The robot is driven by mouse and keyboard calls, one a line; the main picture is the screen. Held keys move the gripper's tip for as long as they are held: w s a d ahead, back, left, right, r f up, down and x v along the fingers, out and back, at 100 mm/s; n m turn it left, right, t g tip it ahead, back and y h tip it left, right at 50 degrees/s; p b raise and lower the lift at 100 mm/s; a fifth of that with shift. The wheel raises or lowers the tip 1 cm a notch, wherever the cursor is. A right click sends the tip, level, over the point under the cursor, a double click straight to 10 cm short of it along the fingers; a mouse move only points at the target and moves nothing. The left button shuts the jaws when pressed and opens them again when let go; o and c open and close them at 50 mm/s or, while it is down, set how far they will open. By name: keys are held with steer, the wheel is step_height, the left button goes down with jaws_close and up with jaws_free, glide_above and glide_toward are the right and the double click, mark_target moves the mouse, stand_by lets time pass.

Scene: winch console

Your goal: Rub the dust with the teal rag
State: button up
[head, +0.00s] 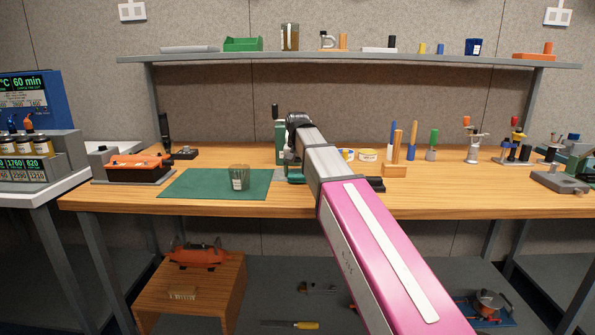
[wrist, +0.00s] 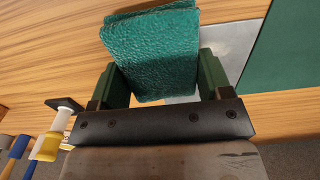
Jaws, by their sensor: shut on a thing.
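The teal rag (wrist: 150,50) is a thick, rough-textured pad. In the wrist view it sits between the two green fingers of my gripper (wrist: 160,68), which is shut on it. Beyond the rag is a smooth grey plate (wrist: 234,42) on the wooden bench, partly covered by the rag. I cannot make out any dust on it. In the head view my arm hides most of the rag and gripper, and only a bit of the grey plate (head: 279,175) shows beside the green mat. I cannot tell whether the rag touches the plate.
The green mat (head: 185,184) bears a brownish cup (head: 239,178) to the left. An orange device (head: 136,167) stands further left. Right of my arm are tape rolls (head: 368,155), a wooden block with a peg (head: 395,168) and several upright tools. A shelf (head: 220,56) runs above the bench (head: 470,202).

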mark_target(274, 177)
steer(key=shift+f, duration=0.1)
steer(key=shift+w+a+r, duration=0.15)
steer(key=shift+a, duration=1.5)
steer(key=shift+w+a+r, duration=0.1)
steer(key=shift+a+r, duration=0.05)
steer(key=shift+a, duration=1.5)
steer(key=shift+s+a+f, duration=0.1)
steer(key=shift+a, duration=0.8)
steer(key=shift+f, duration=0.15)
steer(key=shift+s+d+f, duration=0.1)
steer(key=shift+d, duration=1.05)
steer(key=shift+s+d+f, duration=0.1)
steer(key=shift+d, duration=1.05)
steer(key=shift+d+r, duration=0.1)
steer(key=shift+d, duration=1.9)
steer(key=shift+r, duration=0.1)
